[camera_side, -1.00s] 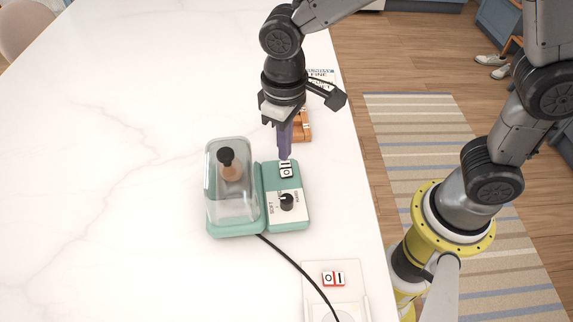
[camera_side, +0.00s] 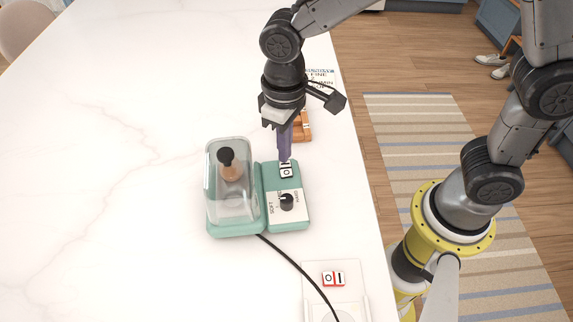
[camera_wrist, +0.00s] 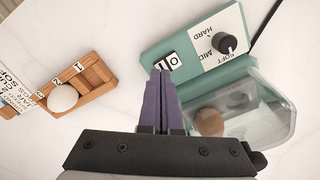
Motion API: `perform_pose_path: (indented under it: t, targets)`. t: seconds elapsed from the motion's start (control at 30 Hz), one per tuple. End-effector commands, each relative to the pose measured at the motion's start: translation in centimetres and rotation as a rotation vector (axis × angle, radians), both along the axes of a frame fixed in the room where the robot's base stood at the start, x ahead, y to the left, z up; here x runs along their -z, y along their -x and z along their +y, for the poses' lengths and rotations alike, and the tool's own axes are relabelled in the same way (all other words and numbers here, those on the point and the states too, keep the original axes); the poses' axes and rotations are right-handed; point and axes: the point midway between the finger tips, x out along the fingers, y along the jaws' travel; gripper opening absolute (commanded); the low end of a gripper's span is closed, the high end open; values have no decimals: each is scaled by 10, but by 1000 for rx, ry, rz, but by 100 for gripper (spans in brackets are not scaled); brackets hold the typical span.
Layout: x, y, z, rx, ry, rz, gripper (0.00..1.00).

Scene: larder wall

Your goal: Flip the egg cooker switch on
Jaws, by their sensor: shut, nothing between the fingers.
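The egg cooker (camera_side: 262,222) is teal, with a clear lid (camera_side: 231,190) over an egg on its left side. Its rocker switch (camera_side: 285,171), marked I and O, sits at the far end of the control panel. A black dial (camera_side: 287,202) with soft to hard marks is nearer the front. In the wrist view the switch (camera_wrist: 168,62) lies just beyond my fingertips. My gripper (camera_side: 285,157) points down with its purple fingers shut and empty. The tips are at the switch's far end; I cannot tell whether they touch it. Which side of the rocker is pressed is unclear.
A wooden holder (camera_wrist: 95,75) with a white egg (camera_wrist: 63,98) stands behind my gripper, beside a printed card (camera_wrist: 14,92). A black cord (camera_side: 290,262) runs to a white socket plate (camera_side: 349,296) with a red-edged switch (camera_side: 333,279). The counter at left is clear.

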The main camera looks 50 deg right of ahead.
Motion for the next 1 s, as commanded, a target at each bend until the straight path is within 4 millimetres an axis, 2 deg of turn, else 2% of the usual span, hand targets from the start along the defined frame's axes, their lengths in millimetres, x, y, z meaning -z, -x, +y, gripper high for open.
perform_pose_path:
  t: [1.0]
  targets:
    - [15,0,0,0,1,2,0]
